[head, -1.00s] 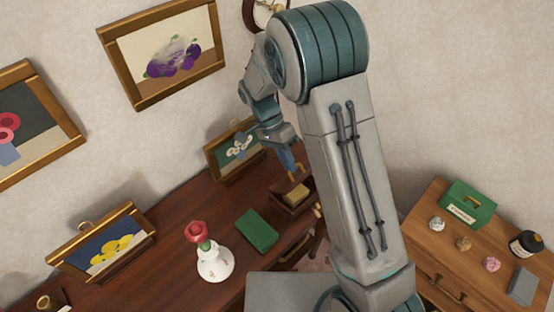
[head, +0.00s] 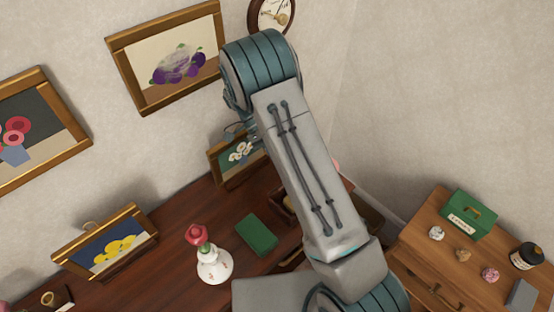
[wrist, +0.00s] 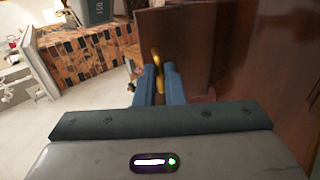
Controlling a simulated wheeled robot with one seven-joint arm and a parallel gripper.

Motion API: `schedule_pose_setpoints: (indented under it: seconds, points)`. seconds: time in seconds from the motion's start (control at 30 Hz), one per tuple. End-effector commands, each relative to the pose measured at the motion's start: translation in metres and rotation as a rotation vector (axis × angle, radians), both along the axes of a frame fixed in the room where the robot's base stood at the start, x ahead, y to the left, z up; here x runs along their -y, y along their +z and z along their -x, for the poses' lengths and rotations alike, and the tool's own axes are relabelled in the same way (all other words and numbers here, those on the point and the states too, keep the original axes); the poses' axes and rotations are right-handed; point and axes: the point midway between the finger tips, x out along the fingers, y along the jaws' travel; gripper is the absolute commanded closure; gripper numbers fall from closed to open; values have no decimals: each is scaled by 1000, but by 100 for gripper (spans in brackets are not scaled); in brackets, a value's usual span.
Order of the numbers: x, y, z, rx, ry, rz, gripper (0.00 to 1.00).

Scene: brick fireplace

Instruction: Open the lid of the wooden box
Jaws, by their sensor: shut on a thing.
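In the head view only a small dark brown edge of the wooden box (head: 288,208) shows past my arm, on the desk right of the green book. The rest of it is hidden. In the wrist view a dark brown wooden panel (wrist: 185,42), which looks like the box's lid, fills the upper middle. A gold handle (wrist: 157,60) sits at its left edge. My gripper (wrist: 158,72) has its two blue fingers close together on this handle. My arm hides the gripper in the head view. I cannot tell how far the lid is tilted.
The desk (head: 190,222) carries a green book (head: 256,234), a white vase (head: 214,265) with a red flower, and framed pictures. A cabinet (head: 413,255) at right holds a green box (head: 469,213) and small items. The wrist view shows a brick fireplace (wrist: 85,52).

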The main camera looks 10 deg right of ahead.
Motion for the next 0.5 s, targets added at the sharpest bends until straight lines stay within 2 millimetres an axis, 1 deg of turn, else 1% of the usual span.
schedule_pose_setpoints:
  seconds: [0.07,0.1,0.17,0.2,0.5]
  points:
    - [-1,-1,1,-1,-2,-1,100]
    - [-1,-1,1,-1,-2,-1,88]
    - [-1,-1,1,-1,0,-1,72]
    - [-1,-1,1,0,1,-1,69]
    - [-2,1,0,1,4,0,69]
